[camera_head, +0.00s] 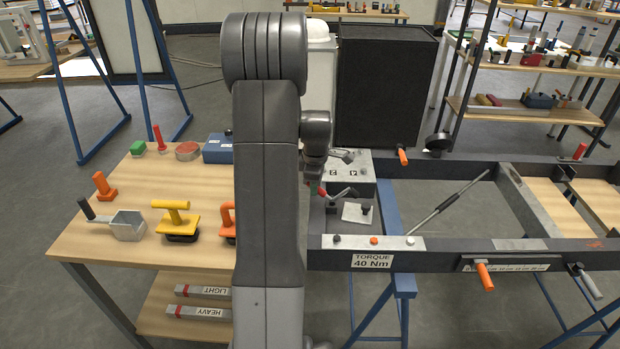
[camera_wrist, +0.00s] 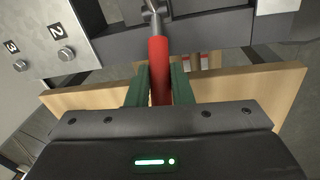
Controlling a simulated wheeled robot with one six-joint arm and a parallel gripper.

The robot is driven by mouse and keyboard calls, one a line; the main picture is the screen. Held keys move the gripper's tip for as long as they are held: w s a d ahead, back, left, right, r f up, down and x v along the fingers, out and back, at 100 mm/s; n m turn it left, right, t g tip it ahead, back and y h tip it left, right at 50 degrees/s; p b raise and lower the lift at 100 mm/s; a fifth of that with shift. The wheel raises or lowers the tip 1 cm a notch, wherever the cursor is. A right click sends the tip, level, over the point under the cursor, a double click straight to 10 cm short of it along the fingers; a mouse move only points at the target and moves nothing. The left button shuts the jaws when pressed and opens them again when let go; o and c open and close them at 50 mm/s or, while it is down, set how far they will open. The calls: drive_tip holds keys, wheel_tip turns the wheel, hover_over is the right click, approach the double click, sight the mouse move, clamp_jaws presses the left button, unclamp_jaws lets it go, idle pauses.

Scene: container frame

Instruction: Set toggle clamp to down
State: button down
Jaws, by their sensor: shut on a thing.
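The toggle clamp has a red handle (camera_wrist: 158,52) on a metal lever (camera_wrist: 153,14), seen at the top middle of the wrist view. My gripper (camera_wrist: 160,82) has its two green fingers on either side of the red handle, shut on it. In the head view the red handle tip (camera_head: 322,191) shows just right of my arm, beside the numbered block. My arm hides most of my gripper and part of the clamp there. The clamp's base and its pressing end cannot be made out clearly.
A metal plate with numbered bolts (camera_wrist: 66,53) is close by at the upper left of the wrist view. In the head view a dark frame (camera_head: 450,258) spans the right. A wooden table (camera_head: 110,225) with tools stands left.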

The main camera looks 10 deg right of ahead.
drive_tip(key=d+y, duration=0.1)
drive_tip(key=d+r+t+y+b, duration=0.1)
drive_tip(key=shift+s+d+y, duration=0.1)
drive_tip(key=shift+s+y, duration=0.1)
drive_tip(key=shift+y, duration=0.2)
drive_tip(key=d+y+b, duration=0.1)
drive_tip(key=y+b, duration=0.1)
drive_tip(key=s+d+t+y+b, duration=0.1)
drive_tip(key=b, duration=0.1)
drive_tip(key=d+y+b, duration=0.2)
drive_tip(key=shift+s+r+m+t+y, duration=0.15)
drive_tip(key=shift+r+m+t+y, duration=0.15)
drive_tip(key=shift+r+t, duration=0.1)
drive_tip(key=c, duration=1.3)
unclamp_jaws()
drive_tip(key=v, duration=1.3)
drive_tip(key=shift+d+r, duration=0.25)
drive_tip(key=shift+d, duration=0.1)
